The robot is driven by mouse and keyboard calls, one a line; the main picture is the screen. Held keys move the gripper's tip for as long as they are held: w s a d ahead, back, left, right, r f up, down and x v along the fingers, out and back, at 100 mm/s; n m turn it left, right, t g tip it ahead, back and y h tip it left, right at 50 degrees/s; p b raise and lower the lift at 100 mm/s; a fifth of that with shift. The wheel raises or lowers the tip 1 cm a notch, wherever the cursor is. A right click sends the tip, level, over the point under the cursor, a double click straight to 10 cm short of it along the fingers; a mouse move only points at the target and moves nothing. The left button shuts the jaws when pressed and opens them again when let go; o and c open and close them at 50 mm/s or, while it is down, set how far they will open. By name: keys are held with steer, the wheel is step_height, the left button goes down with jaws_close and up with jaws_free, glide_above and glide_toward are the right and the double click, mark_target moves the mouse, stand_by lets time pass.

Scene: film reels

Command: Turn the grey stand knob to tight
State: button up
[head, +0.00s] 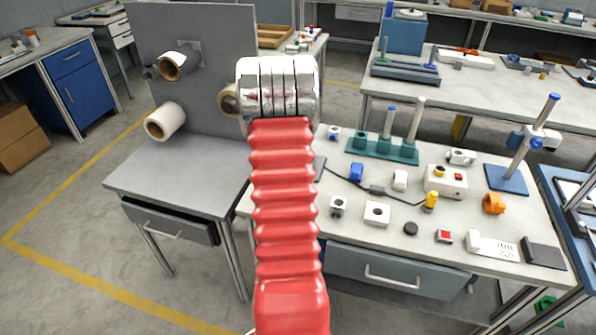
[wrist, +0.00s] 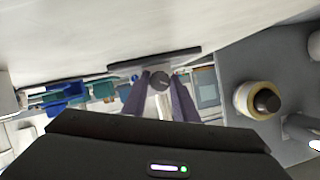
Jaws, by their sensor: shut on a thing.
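In the wrist view, a small round grey knob (wrist: 158,81) sits between the tips of my gripper (wrist: 161,88). The two dark fingers are shut on it, one on each side. A dark grey bar (wrist: 154,60) runs just beyond the knob. The knob's tight or loose marking cannot be read. In the head view, my red-sleeved arm with its silver joint hides the gripper and the knob.
A grey upright panel (head: 215,60) carries rolls, including a white one (head: 165,121) and a brown-cored one (head: 175,66). A cream roll (wrist: 257,101) is right of my gripper. The right-hand workbench (head: 400,235) holds several small parts and a green rack (head: 380,149).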

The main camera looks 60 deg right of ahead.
steer(key=shift+w+a+f, duration=0.1)
steer(key=shift+a+f, duration=0.1)
steer(key=o, duration=0.7)
steer(key=shift+o, duration=0.4)
steer(key=shift+d+r, duration=0.1)
